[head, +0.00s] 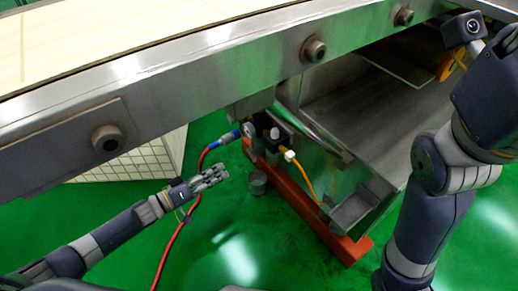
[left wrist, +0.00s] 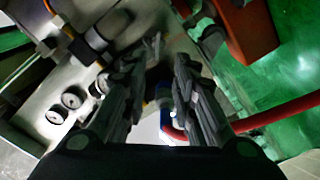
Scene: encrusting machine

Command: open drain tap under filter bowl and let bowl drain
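The air filter unit (head: 271,137) hangs under the machine's edge in the head view, with a round gauge (head: 249,129) at its left. The filter bowl and its drain tap are too small and dark to make out. My left gripper (head: 221,176) is below and left of the unit, apart from it. In the left wrist view its two fingers (left wrist: 166,62) are spread with nothing held between them. A blue hose fitting (left wrist: 163,93) shows behind the fingers. My right arm stands at the right, but its fingers are not seen.
A red hose (head: 181,235) runs from the blue coupling (head: 224,140) to the floor, close to my left gripper. A yellow hose (head: 305,178) and an orange beam (head: 312,207) lie right of it. A small grey cylinder (head: 257,182) stands below the unit. Green floor is open in front.

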